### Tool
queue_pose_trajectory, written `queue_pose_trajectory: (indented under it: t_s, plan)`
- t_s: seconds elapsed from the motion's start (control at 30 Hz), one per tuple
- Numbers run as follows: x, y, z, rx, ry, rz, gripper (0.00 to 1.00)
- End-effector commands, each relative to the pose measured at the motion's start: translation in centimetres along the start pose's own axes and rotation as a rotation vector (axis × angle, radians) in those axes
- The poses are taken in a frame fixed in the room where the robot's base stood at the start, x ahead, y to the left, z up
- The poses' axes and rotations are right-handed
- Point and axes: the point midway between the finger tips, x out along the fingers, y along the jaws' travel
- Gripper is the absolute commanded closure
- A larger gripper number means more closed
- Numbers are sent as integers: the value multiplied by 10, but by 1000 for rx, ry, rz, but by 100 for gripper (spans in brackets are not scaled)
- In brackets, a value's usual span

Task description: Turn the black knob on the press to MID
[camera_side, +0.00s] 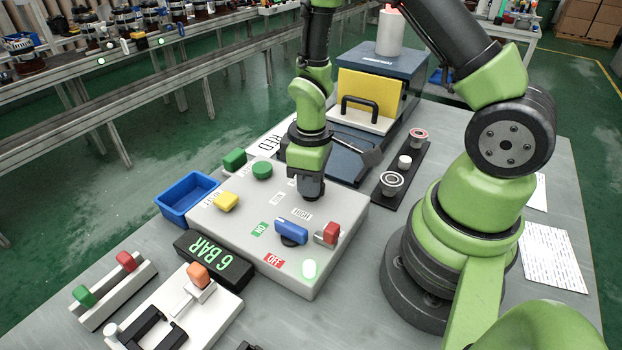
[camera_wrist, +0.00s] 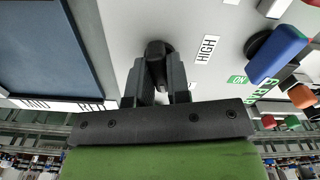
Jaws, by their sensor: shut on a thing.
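The press's light grey control box (camera_side: 230,236) stands on the table in the side view. My gripper (camera_side: 312,192) points down at the box's far right part. In the wrist view my gripper (camera_wrist: 156,92) is shut on the black knob (camera_wrist: 157,48), with a finger on either side of it. In the side view the knob is hidden behind my gripper. A HIGH label (camera_side: 301,214) lies just in front of the gripper; it also shows in the wrist view (camera_wrist: 207,49). Two smaller labels by the knob are too small or covered to read. The knob's exact pointing direction cannot be told.
A blue switch handle (camera_side: 291,231) and a red switch (camera_side: 328,233) sit close to my gripper on the box. Green (camera_side: 262,170) and yellow (camera_side: 226,201) buttons are to the left. The press (camera_side: 377,90) with its yellow door stands behind. A 6 BAR display (camera_side: 214,260) lies in front.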

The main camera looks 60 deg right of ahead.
Motion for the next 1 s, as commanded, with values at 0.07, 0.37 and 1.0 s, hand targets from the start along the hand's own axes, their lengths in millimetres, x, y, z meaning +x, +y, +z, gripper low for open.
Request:
queue_pose_trajectory:
  t_s: [0.07,0.37,1.0]
  plan:
    - [0,0,0,-66,0,0,100]
    - [0,0,0,-304,-1,0,100]
    - [-1,0,0,-507,-1,0,100]
